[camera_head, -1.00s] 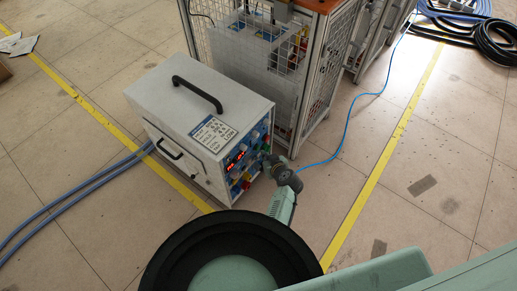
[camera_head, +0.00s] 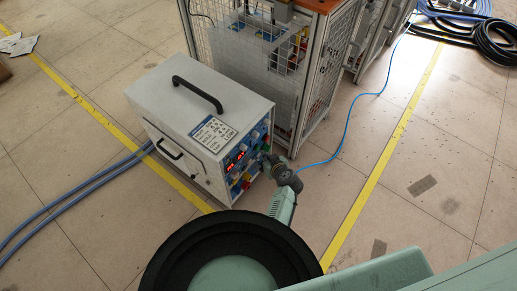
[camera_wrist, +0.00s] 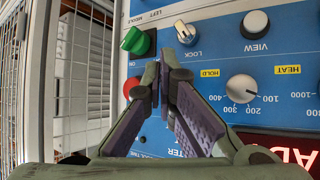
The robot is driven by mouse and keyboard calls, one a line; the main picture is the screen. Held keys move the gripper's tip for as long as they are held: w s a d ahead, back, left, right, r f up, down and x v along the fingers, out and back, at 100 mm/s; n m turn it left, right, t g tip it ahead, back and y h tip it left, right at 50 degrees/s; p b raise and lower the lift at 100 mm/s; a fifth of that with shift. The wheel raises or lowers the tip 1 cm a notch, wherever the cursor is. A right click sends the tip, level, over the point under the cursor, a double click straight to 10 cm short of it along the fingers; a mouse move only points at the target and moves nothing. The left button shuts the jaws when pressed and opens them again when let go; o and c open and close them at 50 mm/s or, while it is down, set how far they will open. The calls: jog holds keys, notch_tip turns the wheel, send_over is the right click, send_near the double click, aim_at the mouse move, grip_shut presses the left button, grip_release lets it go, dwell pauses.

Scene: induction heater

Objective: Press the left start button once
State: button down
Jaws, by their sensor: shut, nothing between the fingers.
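The white induction heater box (camera_head: 195,125) stands on the floor, with its blue control panel (camera_wrist: 215,62) facing my gripper. In the wrist view a green rotary knob (camera_wrist: 135,41) sits at the panel's upper left, near a partly legible "LEFT" label. Below it is a red round control (camera_wrist: 132,87), partly covered by my left finger, with an "ON" label above it. I cannot make out which control is the left start button. My gripper (camera_wrist: 160,66) is shut and empty, its tips over the panel to the right of these two controls. Contact with the panel cannot be told.
A white knob (camera_wrist: 185,31) marked LOCK, a VIEW button (camera_wrist: 256,22) and a HEAT dial (camera_wrist: 241,88) lie to the right. A mesh cage (camera_head: 262,55) stands close behind the heater. A blue cable (camera_head: 349,125) crosses the floor; open floor lies right.

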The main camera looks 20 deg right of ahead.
jog(key=shift+w+a, duration=0.25)
jog(key=shift+w, duration=0.1)
jog(key=shift+w+a+b, duration=0.25)
jog(key=shift+w+b, duration=0.1)
jog(key=shift+b, duration=0.05)
dwell(1.0)
jog(key=shift+s, duration=0.1)
jog(key=shift+s+d, duration=0.5)
jog(key=shift+s, duration=0.1)
jog(key=shift+s+b, duration=0.1)
jog(key=shift+b, duration=0.2)
jog(key=s+d, duration=0.1)
jog(key=s, duration=0.1)
jog(key=s+d+b, duration=0.1)
jog(key=s+d, duration=0.1)
jog(key=shift+f, duration=0.15)
dwell(0.6)
